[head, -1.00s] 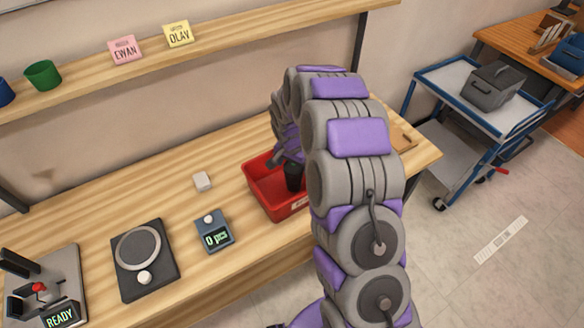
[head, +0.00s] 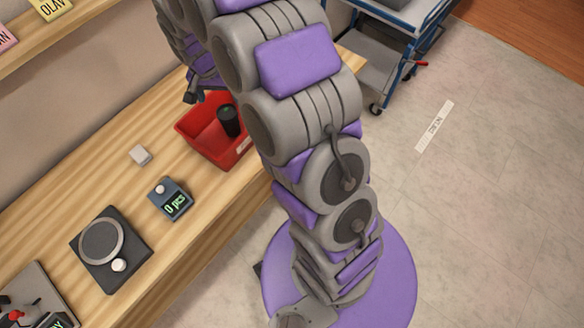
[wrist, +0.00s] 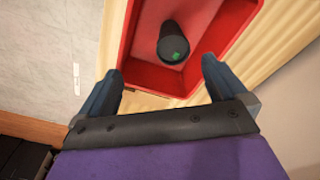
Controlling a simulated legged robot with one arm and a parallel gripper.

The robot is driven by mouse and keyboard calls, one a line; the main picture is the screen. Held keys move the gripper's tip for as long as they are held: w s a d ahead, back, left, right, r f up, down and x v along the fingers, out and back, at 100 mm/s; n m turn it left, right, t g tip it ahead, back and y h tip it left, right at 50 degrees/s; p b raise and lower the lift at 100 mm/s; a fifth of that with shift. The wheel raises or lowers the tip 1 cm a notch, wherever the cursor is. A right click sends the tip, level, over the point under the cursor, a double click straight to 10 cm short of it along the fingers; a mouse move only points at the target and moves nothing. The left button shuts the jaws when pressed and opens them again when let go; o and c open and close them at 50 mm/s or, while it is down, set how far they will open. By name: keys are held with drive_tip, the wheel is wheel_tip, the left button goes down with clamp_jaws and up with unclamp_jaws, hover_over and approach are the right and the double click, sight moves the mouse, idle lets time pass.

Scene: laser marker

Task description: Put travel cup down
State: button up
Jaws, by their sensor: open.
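In the wrist view the cup (wrist: 174,44) shows a small green mark and lies inside the bin (wrist: 148,76), clear of my fingers. My gripper (wrist: 158,80) is open and empty, with its two fingers apart on the near side of the bin. In the head view my gripper (head: 191,88) is above and behind the bin, partly hidden by my arm.
A small white block (head: 140,155), a counter reading 0 pcs (head: 170,200) and a round-plate device (head: 108,248) sit left of the bin. A blue cart (head: 392,45) stands at the back right. A floor label (head: 435,127) lies on open floor.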

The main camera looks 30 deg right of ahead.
drive_tip(key=s+r+n+g, duration=0.1)
drive_tip(key=s+r, duration=0.3)
drive_tip(key=s, duration=0.8)
drive_tip(key=s+r+n, duration=0.4)
drive_tip(key=s, duration=0.9)
drive_tip(key=s+d+r+n+g+y, duration=0.1)
drive_tip(key=s+r+n, duration=0.1)
drive_tip(key=s, duration=1)
drive_tip(key=shift+s+r+n+g, duration=0.25)
drive_tip(key=shift+r+n+g, duration=0.05)
drive_tip(key=shift+r, duration=0.6)
drive_tip(key=shift+a, duration=0.15)
